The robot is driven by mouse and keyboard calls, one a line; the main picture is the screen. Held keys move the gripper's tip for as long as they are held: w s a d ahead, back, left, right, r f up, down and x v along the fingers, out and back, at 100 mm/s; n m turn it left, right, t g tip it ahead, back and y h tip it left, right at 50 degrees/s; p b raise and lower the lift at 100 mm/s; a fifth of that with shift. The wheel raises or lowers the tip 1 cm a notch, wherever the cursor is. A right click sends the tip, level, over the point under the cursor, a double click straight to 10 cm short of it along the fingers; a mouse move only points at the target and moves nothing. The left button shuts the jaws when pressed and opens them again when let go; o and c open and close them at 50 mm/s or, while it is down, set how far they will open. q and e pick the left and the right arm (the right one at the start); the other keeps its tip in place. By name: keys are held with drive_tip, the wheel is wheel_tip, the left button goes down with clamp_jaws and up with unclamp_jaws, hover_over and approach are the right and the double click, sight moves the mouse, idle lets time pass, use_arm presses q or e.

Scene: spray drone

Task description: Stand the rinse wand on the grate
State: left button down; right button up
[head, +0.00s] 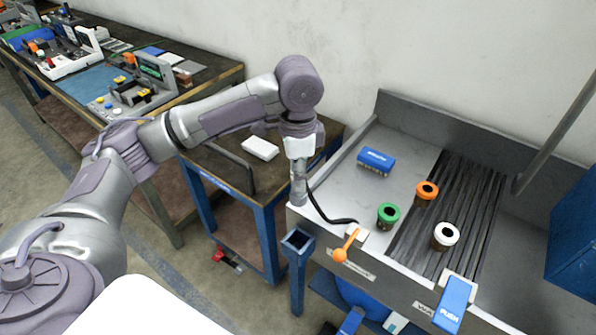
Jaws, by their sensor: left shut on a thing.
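My left gripper (299,178) points down at the left end of the steel sink bench, above and apart from a square blue holder (297,241). It is shut on the rinse wand, which I take to be the thing on the black hose (330,216); the wand is mostly hidden by the fingers. The hose runs from the gripper to a white block on the bench's front edge. The dark ribbed grate (468,178) lies in the bench to the right, well away from the gripper. My right gripper is not in view.
Green-topped (388,215), orange-topped (427,190) and white-topped (446,235) round pieces stand on or beside the grate. A blue brush-like block (376,161) lies behind. An orange lever (345,246) and a blue push plate (453,303) are at the front edge. The grate's back part is clear.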

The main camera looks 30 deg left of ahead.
use_arm(q)
drive_tip(key=shift+f, duration=0.95)
drive_tip(key=shift+w+d+r+p, duration=0.15)
drive_tip(key=shift+w+d+p, duration=0.05)
drive_tip(key=shift+w+p, duration=0.2)
drive_tip(key=w+d+p, duration=0.1)
drive_tip(key=w+d, duration=0.2)
drive_tip(key=w, duration=0.4)
drive_tip(key=w+d+p, duration=0.1)
drive_tip(key=w+d, duration=0.2)
drive_tip(key=w, duration=0.5)
